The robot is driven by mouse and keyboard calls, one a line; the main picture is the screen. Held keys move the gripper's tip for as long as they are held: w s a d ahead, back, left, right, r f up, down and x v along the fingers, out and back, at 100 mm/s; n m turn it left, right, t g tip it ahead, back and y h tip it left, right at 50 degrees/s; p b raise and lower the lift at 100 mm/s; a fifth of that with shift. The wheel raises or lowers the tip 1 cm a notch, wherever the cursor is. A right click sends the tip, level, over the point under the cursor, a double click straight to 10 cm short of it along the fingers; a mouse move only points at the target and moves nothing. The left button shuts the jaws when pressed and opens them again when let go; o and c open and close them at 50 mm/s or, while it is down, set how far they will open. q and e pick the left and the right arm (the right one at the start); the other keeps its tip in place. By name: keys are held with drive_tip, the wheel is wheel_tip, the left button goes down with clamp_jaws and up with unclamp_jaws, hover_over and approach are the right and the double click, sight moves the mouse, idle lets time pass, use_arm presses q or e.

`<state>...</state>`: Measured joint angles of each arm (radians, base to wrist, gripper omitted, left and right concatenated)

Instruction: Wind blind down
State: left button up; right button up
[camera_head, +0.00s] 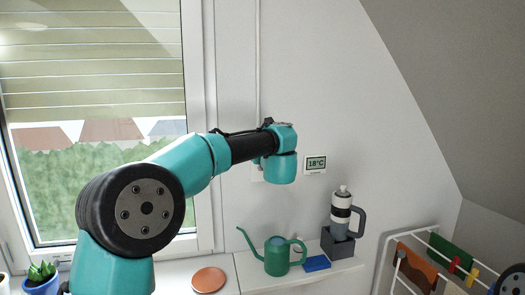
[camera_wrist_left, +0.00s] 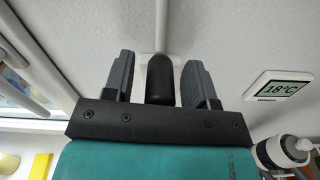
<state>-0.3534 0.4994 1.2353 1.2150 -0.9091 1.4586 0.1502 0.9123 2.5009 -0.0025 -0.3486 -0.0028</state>
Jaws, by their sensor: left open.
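The blind (camera_head: 90,70) has pale horizontal slats and covers the upper part of the window; its lower edge hangs around mid-pane. A thin white vertical strip (camera_head: 258,60) runs down the wall right of the window, to behind my left wrist. In the left wrist view, a black rounded handle (camera_wrist_left: 160,80) stands out from a white fitting on the wall. My left gripper (camera_wrist_left: 159,62) is open, with its two grey fingers either side of the handle and small gaps visible. In the head view my own wrist hides the fingers and handle. My right gripper does not show.
A thermostat reading 18°C (camera_head: 315,164) is on the wall just right. Below, a shelf (camera_head: 337,272) carries a green watering can (camera_head: 277,256), a blue block (camera_head: 317,263) and a grey flask (camera_head: 341,215). A drying rack (camera_head: 405,237) stands at lower right.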

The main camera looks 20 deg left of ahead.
use_arm(q)
drive_tip(key=shift+w+a, duration=0.1)
drive_tip(key=shift+w, duration=0.05)
drive_tip(key=shift+c, duration=0.2)
clamp_jaws()
idle(0.3)
